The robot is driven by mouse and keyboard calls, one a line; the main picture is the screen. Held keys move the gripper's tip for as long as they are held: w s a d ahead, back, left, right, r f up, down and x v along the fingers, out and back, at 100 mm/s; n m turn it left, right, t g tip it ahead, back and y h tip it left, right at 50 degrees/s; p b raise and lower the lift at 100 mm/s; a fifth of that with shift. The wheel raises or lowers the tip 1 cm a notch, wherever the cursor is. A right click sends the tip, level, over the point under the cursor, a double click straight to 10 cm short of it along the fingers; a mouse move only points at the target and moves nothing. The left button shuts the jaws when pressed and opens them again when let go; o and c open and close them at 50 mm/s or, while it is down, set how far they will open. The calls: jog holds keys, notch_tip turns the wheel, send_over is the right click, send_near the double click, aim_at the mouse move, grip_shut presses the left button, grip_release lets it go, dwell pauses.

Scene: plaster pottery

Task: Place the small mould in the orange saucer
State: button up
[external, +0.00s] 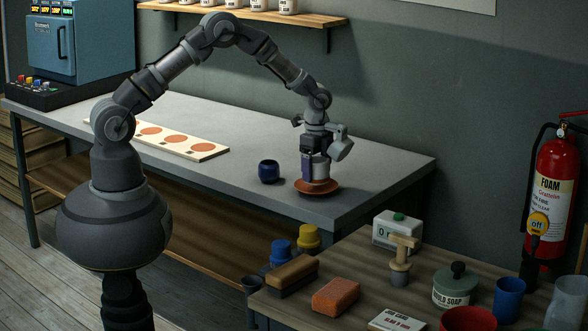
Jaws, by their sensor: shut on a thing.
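The orange saucer (317,189) lies on the grey worktop near its right front corner. My gripper (313,170) points down directly over the saucer and is shut on the small mould (321,170), a pale grey upright piece partly hidden by a finger. The mould's lower end is at the saucer, inside its rim as seen here. I cannot tell whether it touches the saucer's surface.
A dark blue cup (268,172) stands left of the saucer. A pale board with orange discs (182,141) lies further left. A wooden side table in front holds an orange sponge (336,295), a brush (291,274) and a soap jar (455,287). The worktop behind the saucer is clear.

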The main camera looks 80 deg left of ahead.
jog(key=shift+f, duration=0.95)
jog(key=shift+f, duration=0.1)
jog(key=shift+f+b, duration=0.15)
jog(key=shift+b, duration=0.15)
jog(key=o, duration=1.1)
